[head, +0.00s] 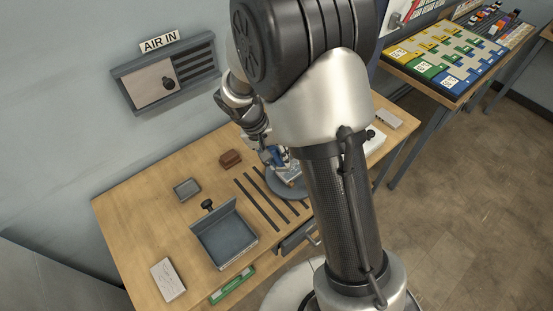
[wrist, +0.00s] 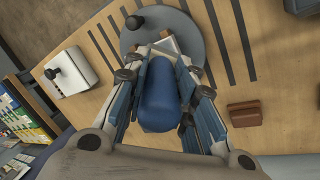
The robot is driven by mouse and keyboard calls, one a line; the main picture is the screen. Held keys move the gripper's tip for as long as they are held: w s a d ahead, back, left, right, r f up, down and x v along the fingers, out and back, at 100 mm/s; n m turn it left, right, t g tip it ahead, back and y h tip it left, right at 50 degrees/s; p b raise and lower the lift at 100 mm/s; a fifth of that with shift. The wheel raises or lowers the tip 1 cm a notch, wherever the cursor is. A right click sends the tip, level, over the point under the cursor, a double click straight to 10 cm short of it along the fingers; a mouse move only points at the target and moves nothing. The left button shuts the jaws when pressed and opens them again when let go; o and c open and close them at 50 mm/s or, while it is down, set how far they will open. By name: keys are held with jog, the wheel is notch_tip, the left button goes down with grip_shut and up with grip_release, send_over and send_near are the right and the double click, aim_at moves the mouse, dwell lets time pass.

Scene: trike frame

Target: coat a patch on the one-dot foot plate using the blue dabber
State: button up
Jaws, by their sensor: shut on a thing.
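My gripper (wrist: 168,60) is shut on the blue dabber (wrist: 160,95), a thick blue cylinder between the fingers in the wrist view. In the head view my gripper (head: 272,158) is small and partly behind my arm. The dabber is held over a round grey turntable (wrist: 205,30), also seen in the head view (head: 283,191). A pale, flat-edged piece (wrist: 168,45) shows just beyond the dabber on the turntable; most of it is hidden. I cannot make out dots on it, nor whether the dabber touches it.
A brown block (wrist: 245,113) lies beside dark strips on the wooden table (head: 140,205). A white box with a black knob (wrist: 75,75) stands on the turntable's other side. A grey tray (head: 226,248), small grey box (head: 187,188), white block (head: 168,280) and green level (head: 232,285) are nearer the front.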

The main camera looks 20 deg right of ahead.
jog(key=shift+r+p, duration=0.65)
jog(key=shift+r, duration=0.6)
